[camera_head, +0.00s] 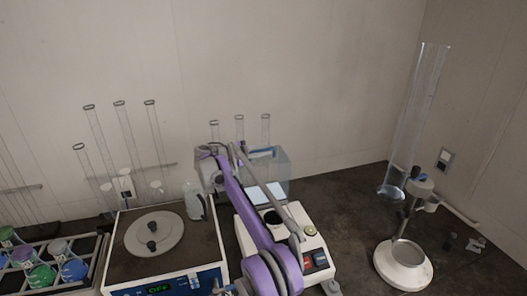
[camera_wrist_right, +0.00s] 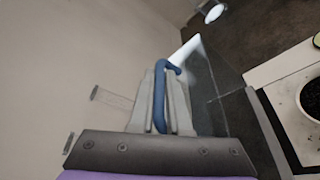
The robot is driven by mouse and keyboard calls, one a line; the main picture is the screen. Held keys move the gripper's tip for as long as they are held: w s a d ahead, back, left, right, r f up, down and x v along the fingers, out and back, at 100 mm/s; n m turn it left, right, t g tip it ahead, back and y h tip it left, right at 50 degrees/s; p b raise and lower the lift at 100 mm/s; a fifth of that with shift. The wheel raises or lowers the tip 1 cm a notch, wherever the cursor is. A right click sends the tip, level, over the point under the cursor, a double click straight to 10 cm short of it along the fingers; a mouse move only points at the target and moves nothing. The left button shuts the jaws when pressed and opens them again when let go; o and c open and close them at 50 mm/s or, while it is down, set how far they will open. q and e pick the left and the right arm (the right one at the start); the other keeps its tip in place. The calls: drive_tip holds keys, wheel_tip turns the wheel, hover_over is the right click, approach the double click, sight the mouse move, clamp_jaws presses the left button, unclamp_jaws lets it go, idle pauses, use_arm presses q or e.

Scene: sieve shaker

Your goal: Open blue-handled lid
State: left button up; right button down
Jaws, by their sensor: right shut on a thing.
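A clear box (camera_head: 283,172) stands by the back wall in the head view, behind my purple right arm. Something blue at its top, the lid handle (camera_head: 262,152), shows just beyond the arm's far end. In the right wrist view my right gripper (camera_wrist_right: 162,100) has its two grey fingers closed on the blue handle (camera_wrist_right: 171,66). The handle runs between the fingers and bends over at its tip. A see-through panel (camera_wrist_right: 207,88) lies beside the handle; the lid's tilt cannot be told. My left gripper is not in view.
A white device with a dark top (camera_head: 178,262) and round lid stands left of my arm. A white machine (camera_head: 316,243) stands to its right. A stand with a tall clear tube (camera_head: 421,110) is far right.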

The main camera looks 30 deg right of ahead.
sight(267, 165)
drive_tip(key=shift+s+f, duration=0.1)
drive_tip(key=shift+s, duration=0.05)
drive_tip(key=s+b, duration=0.1)
drive_tip(key=s+m+b, duration=0.1)
drive_tip(key=s+a, duration=0.1)
drive_tip(key=shift+s+t+h+b, duration=0.3)
drive_tip(key=shift+s+b, duration=0.05)
drive_tip(key=shift+b, duration=0.05)
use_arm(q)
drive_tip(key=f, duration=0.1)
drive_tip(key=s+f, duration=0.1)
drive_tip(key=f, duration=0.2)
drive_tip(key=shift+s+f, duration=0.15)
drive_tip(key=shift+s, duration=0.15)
use_arm(e)
drive_tip(key=shift+s+r+m, duration=0.2)
drive_tip(key=shift+s+m, duration=0.1)
drive_tip(key=shift+m, duration=0.1)
drive_tip(key=c, duration=1.2)
unclamp_jaws()
drive_tip(key=shift+o, duration=0.2)
drive_tip(key=shift+a, duration=0.15)
use_arm(q)
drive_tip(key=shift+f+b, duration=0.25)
drive_tip(key=shift+b, duration=0.05)
use_arm(e)
drive_tip(key=s+a+r, duration=0.1)
drive_tip(key=a, duration=0.9)
drive_tip(key=shift+a+r, duration=0.25)
drive_tip(key=shift+r, duration=0.05)
